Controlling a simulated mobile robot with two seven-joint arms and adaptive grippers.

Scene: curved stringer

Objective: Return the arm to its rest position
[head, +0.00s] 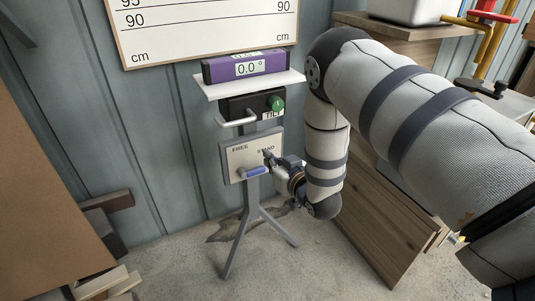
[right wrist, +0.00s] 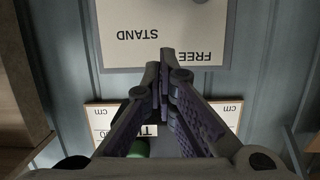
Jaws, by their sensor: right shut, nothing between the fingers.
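My right gripper (head: 268,156) is in front of the plate (head: 231,163) marked FREE and STAND, on a grey tripod stand (head: 252,198). In the right wrist view the fingers (right wrist: 165,58) are together and empty, with the plate (right wrist: 130,20) upside down behind them. I cannot tell whether the fingertips touch the plate. My right arm reaches in from the right and bends down to the gripper. My left gripper is not in view.
Above the plate are a TILT box (head: 238,106) with a green knob (head: 276,103) and a purple level (head: 222,70) reading 0.0° on a white shelf (head: 212,90). A wooden cabinet (head: 378,222) stands right, close to my arm. Wood pieces (head: 106,284) lie lower left.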

